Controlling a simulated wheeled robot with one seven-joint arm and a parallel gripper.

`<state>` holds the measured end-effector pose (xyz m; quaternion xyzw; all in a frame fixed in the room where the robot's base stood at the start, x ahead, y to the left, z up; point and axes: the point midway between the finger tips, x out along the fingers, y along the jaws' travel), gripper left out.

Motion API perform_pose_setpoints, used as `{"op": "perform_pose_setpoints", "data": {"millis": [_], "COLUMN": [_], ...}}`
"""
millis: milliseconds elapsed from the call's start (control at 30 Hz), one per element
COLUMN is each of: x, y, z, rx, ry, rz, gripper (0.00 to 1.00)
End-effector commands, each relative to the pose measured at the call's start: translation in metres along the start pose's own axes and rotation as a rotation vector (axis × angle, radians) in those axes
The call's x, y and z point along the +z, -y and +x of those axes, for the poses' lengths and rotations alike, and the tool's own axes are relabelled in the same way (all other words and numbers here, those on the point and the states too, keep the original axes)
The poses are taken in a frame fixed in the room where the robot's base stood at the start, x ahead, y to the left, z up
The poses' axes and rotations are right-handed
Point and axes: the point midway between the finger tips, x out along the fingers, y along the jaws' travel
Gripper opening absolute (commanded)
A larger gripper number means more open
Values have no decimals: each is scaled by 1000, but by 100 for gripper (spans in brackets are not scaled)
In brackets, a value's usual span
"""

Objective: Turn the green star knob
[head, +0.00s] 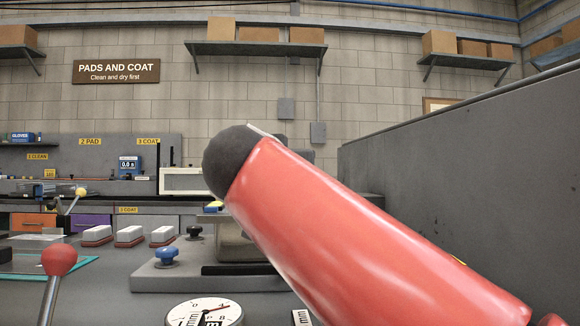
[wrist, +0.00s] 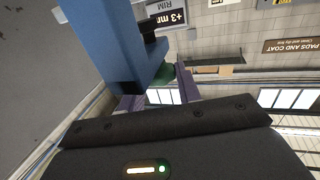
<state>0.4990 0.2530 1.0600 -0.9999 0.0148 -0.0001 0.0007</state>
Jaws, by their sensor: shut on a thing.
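In the wrist view, a dark green piece, the green star knob (wrist: 166,74), shows small and partly hidden beside a large blue block. My gripper (wrist: 158,88) has its dark body across the bottom and purple fingers reaching up at the knob. The fingers are shut on the green knob; their exact contact is partly hidden by the blue block. In the head view my red arm covers the centre and right, and neither my gripper nor the green knob shows there.
The blue block (wrist: 112,42) stands close beside my fingers. In the head view, a blue star knob (head: 166,256) and a black knob (head: 193,232) sit on a grey plate. A red ball lever (head: 59,262) and a dial (head: 204,312) are in front. A grey wall (head: 470,165) bounds the right.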

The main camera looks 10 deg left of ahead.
Motion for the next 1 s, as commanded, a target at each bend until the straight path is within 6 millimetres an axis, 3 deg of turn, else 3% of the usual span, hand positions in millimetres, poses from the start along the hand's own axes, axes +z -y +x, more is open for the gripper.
{"op": "perform_pose_setpoints", "data": {"millis": [567, 600, 733, 1000], "x": [0, 0, 0, 0], "y": [1, 1, 1, 1], "z": [0, 0, 0, -1], "rx": [29, 29, 30, 30], "ry": [0, 0, 0, 0], "rz": [-1, -1, -1, -1], "gripper": [11, 39, 55, 55]}}
